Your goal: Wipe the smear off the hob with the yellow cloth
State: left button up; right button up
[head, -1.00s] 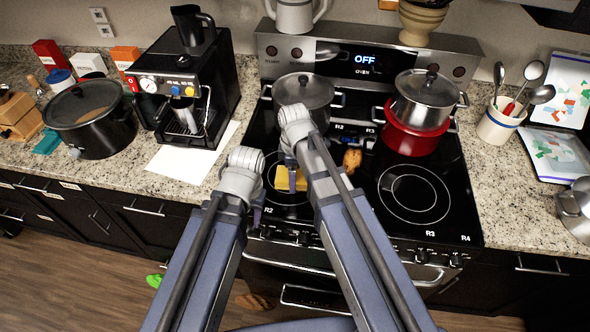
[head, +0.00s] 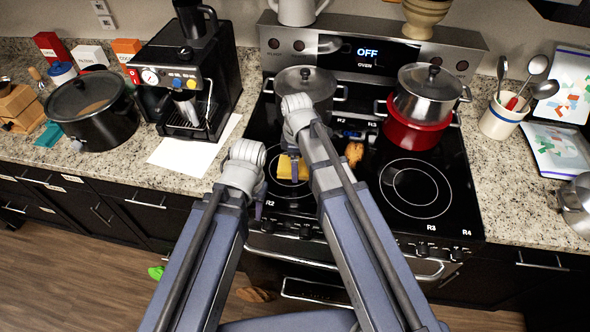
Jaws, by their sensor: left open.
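The yellow cloth (head: 283,167) lies on the front left burner ring of the black glass hob (head: 376,219), partly hidden by my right gripper. My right gripper (head: 294,172) points down at the cloth, mostly behind its own arm. I cannot tell whether its jaws are shut on the cloth. My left gripper (head: 259,210) is open and points down near the hob's front left edge, apart from the cloth. I cannot make out the smear; the arms and cloth cover part of the hob.
A lidded pot (head: 308,88) stands at the hob's back left. A steel pot (head: 428,88) sits on a red pot (head: 414,132) at the back right. A small brown item (head: 354,153) lies mid-hob. The front right burner is clear. A coffee machine (head: 186,85) stands left.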

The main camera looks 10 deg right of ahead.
jog(key=shift+w+d, duration=0.1)
jog(key=shift+w, duration=0.3)
jog(key=shift+w, duration=0.1)
jog(key=shift+w+d+f, duration=0.1)
jog(key=shift+w+d, duration=0.15)
jog(key=shift+w, duration=0.5)
jog(key=shift+w+d, duration=0.25)
jog(key=shift+w, duration=0.45)
jog(key=shift+w, duration=0.1)
jog(key=shift+w+d, duration=0.3)
jog(key=shift+w, duration=0.6)
jog(key=shift+w+d, duration=0.3)
jog(key=shift+w, duration=0.55)
jog(key=shift+s, duration=0.1)
notch_tip(320, 180, up, 6)
jog(key=p, duration=0.6)
